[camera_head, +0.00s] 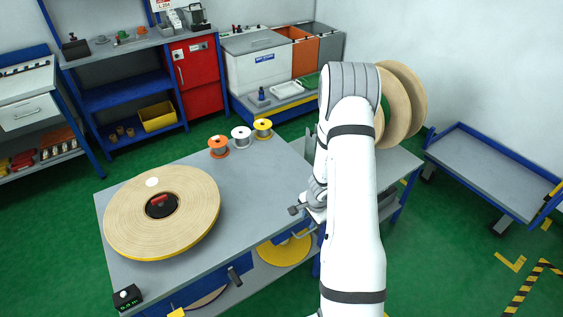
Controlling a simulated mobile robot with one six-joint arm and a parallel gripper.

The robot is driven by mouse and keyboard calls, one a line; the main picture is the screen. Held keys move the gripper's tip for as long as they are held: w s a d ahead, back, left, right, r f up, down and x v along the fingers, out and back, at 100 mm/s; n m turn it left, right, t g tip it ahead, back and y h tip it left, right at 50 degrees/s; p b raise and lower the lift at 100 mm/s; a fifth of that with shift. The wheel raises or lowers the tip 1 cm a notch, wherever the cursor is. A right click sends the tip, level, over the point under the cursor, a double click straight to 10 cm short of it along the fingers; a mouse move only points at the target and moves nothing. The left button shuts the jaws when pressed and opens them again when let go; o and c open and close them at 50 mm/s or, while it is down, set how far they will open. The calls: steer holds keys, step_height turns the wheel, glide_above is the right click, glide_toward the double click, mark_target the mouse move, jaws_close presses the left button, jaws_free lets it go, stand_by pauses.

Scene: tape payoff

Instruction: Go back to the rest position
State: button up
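My white arm reaches up from the bottom of the view, bends at a grey elbow and comes down at the right end of the grey workbench (250,185). My gripper (297,211) is small and partly hidden by the arm, near the bench's right front edge. I cannot tell whether its fingers are open or shut, and I see nothing clearly held. A large tan tape roll (195,205) with a dark hub lies flat on the left of the bench. Large tan discs (405,100) stand upright behind my arm at the right, partly hidden by it.
Small orange (218,146), white (241,138) and yellow (263,129) spools stand at the bench's back edge. A blue-railed cart (490,180) stands at right. The bench middle is clear.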

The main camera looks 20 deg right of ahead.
steer(key=a+r+n+t+y, duration=0.1)
steer(key=a+r+n, duration=0.35)
steer(key=r, duration=0.75)
steer(key=a+r+n+y, duration=0.1)
steer(key=a+r+n, duration=0.2)
steer(key=a+r, duration=0.55)
steer(key=s+a+r+n+h, duration=0.1)
steer(key=s+r+n, duration=0.6)
steer(key=s+r, duration=1.1)
steer(key=shift+s+a+h, duration=0.15)
steer(key=shift+s+h, duration=0.65)
steer(key=shift+s, duration=0.45)
steer(key=shift+n, duration=0.25)
